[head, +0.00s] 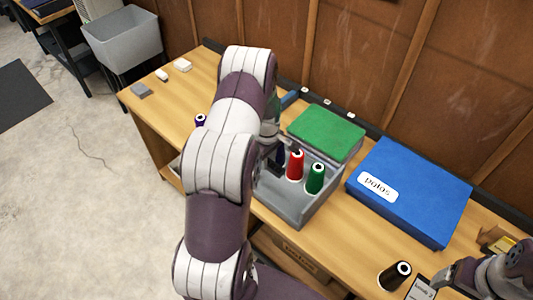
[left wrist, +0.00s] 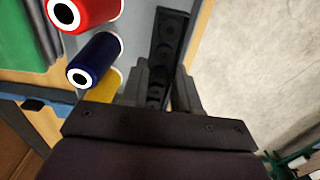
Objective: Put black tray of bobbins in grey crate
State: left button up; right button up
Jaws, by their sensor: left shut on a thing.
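The grey crate (head: 292,208) stands on the wooden bench, partly behind my left arm. It holds a red spool (head: 295,165), a green spool (head: 315,179) and a dark blue spool; the wrist view shows red, blue (left wrist: 92,61) and yellow spools. The black tray of bobbins (left wrist: 170,42) is a long strip with round recesses. My left gripper (left wrist: 160,88) is shut on it, beside the spools. I cannot tell its height against the crate wall.
A green box (head: 327,133) stands behind the crate, and a blue box (head: 410,193) is to its right. A black spool (head: 395,275) stands near the bench's front. A grey bin (head: 124,40) is at upper left. The bench's left end holds only small items.

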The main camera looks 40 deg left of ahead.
pick_arm(q)
jog(key=f+b, duration=0.2)
jog(key=f, duration=0.1)
jog(key=f+b, duration=0.3)
jog(key=f, duration=0.1)
jog(key=f+b, duration=0.2)
jog(key=f, duration=0.2)
jog(key=shift+w+a+f, duration=0.1)
jog(key=shift+w+a, duration=0.1)
jog(key=shift+w, duration=0.1)
jog(key=o, duration=1.1)
